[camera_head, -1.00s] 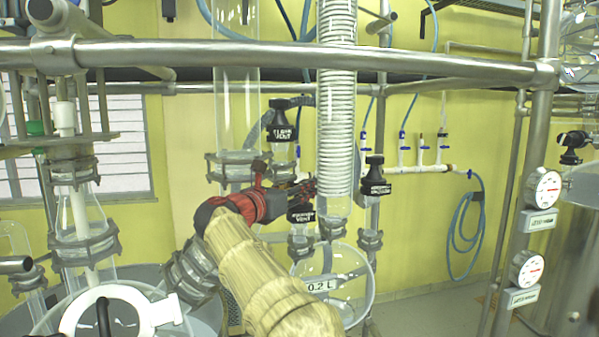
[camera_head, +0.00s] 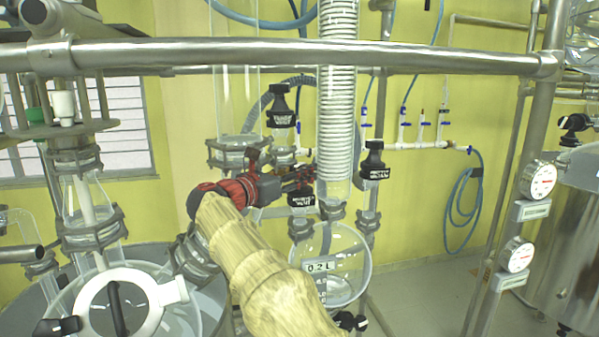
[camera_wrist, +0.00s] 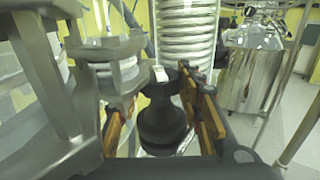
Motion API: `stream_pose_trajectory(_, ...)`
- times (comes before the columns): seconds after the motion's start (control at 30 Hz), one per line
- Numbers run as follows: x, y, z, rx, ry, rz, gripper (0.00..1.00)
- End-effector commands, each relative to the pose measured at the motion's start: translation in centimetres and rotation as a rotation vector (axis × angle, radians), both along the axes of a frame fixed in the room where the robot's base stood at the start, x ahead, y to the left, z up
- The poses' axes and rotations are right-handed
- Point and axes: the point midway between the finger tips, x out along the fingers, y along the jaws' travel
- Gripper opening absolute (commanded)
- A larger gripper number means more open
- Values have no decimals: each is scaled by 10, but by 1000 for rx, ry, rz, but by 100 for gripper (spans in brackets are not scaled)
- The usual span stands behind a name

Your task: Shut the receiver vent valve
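The receiver vent valve (camera_head: 302,198) has a black knob with a white label, left of the coiled condenser and above the round receiver flask (camera_head: 340,270). My gripper (camera_head: 302,178) is at this knob in the head view, and its fingers partly cover the knob's upper part. In the wrist view the black knob (camera_wrist: 162,122) stands between the two brown-padded fingers of my gripper (camera_wrist: 160,115). The fingers are apart, with a gap visible on the left and the right finger close to the knob. Whether either pad touches it I cannot tell.
Another black labelled knob (camera_head: 281,115) is above left, and a third (camera_head: 374,170) is to the right. The coiled condenser (camera_head: 337,110) rises close beside my gripper. A steel rail (camera_head: 280,54) crosses above. Glass fittings (camera_wrist: 115,70) are close on the left in the wrist view.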

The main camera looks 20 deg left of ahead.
Motion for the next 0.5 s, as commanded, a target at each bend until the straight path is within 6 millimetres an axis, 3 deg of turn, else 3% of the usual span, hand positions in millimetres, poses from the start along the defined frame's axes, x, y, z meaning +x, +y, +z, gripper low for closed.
stream_pose_trajectory(0.13, 0, 0, 0, 0, 0, 0, 44)
stream_pose_trajectory(0.5, 0, 0, 0, -1, 0, 0, 44)
